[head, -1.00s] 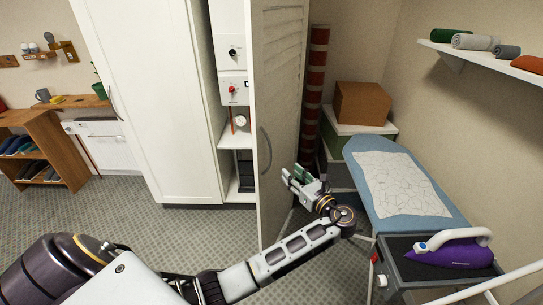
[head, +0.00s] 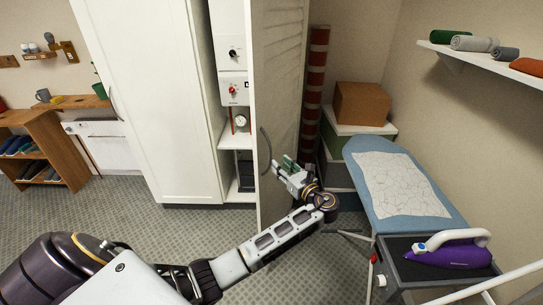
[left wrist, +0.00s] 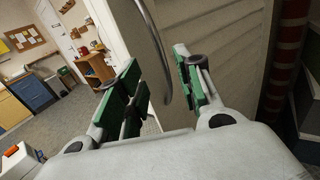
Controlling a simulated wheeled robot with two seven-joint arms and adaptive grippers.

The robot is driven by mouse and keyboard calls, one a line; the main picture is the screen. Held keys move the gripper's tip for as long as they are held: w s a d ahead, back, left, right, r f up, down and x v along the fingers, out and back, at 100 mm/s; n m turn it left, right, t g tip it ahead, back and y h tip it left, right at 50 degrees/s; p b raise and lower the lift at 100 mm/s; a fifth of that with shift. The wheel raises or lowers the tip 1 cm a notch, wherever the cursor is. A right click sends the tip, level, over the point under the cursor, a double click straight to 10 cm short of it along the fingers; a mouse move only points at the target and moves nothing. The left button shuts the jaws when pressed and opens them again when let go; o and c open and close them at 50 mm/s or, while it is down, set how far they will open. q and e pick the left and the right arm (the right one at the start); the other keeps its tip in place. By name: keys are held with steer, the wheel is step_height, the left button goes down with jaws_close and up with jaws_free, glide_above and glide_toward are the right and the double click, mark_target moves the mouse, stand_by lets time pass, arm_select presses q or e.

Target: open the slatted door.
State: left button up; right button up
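The slatted door (head: 282,75) is white and stands partly open, showing its slatted face to the right. Its curved grey handle (head: 265,152) is upright near the left edge of that face. My left gripper (head: 284,167) is just right of the handle's lower part. In the left wrist view the green-padded fingers of the gripper (left wrist: 160,80) are apart. The handle (left wrist: 158,50) passes into the gap between them there, and the slatted face (left wrist: 218,40) lies behind the right finger. I cannot tell whether a finger touches the handle. My right gripper is out of view.
Left of the door, the open cabinet shows white boxes with knobs (head: 234,90) and a gauge. An ironing board (head: 440,215) with a purple iron (head: 450,253) stands at right. A red-brown banded column (head: 314,85) and a cardboard box (head: 361,104) are behind the door.

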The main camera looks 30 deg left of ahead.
mark_target(270, 155)
arm_select(q)
steer(key=shift+p+x, duration=0.45)
steer(key=shift+x, duration=3.3)
jaws_close()
